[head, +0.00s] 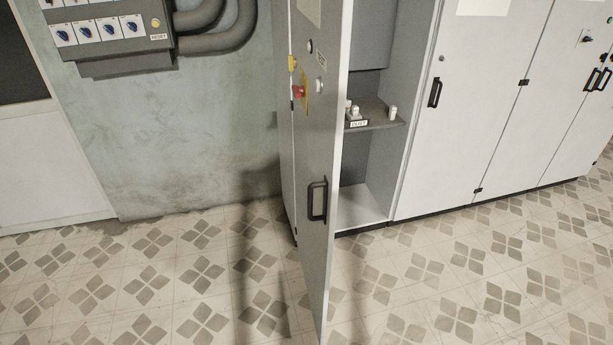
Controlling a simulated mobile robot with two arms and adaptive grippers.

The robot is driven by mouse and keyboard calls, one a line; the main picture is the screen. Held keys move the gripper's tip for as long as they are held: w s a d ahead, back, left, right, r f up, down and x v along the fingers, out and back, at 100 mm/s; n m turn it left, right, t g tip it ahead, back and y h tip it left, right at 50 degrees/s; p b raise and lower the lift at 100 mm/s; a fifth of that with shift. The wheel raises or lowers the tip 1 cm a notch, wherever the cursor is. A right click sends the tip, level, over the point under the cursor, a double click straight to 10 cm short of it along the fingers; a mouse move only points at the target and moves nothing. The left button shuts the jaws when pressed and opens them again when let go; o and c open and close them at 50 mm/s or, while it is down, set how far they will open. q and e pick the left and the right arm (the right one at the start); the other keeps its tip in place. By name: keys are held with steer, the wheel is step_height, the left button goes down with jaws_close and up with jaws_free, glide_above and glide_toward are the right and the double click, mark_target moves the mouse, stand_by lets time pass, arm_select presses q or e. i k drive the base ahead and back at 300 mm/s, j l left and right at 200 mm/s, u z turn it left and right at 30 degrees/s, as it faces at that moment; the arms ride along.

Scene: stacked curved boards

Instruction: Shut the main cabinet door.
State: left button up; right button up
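The main cabinet door (325,150) is a grey panel that stands open, swung out toward me and seen nearly edge-on. Its outer face is turned to the left and carries a black handle (317,201), a red switch on a yellow plate (300,92) and small labels. To its right the cabinet interior (365,165) is open to view. Neither of my grippers is in view.
A shelf (375,117) inside the cabinet holds small white items. Closed grey cabinets (480,110) with black handles continue to the right. A breaker panel (110,35) with pipes is on the left wall. The patterned tile floor (150,280) is clear.

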mark_target(321, 29)
steer(key=k, duration=0.85)
steer(key=z, duration=0.55)
steer(key=i+j+z, duration=0.15)
steer(key=j+z, duration=0.3)
steer(key=i+j+z, duration=0.1)
steer(key=j+z, duration=1.2)
steer(key=k+j, duration=0.1)
steer(key=j, duration=0.35)
steer(key=k+j+z, duration=0.1)
steer(key=j, duration=0.3)
steer(key=k+j, duration=0.1)
steer(key=j, duration=0.35)
steer(key=k+j+z, duration=0.1)
steer(key=j, duration=0.3)
steer(key=k+j, duration=0.1)
steer(key=j, duration=0.3)
steer(key=k+j+z, duration=0.1)
steer(key=j, duration=0.3)
steer(key=k+j, duration=0.15)
steer(key=j, duration=0.3)
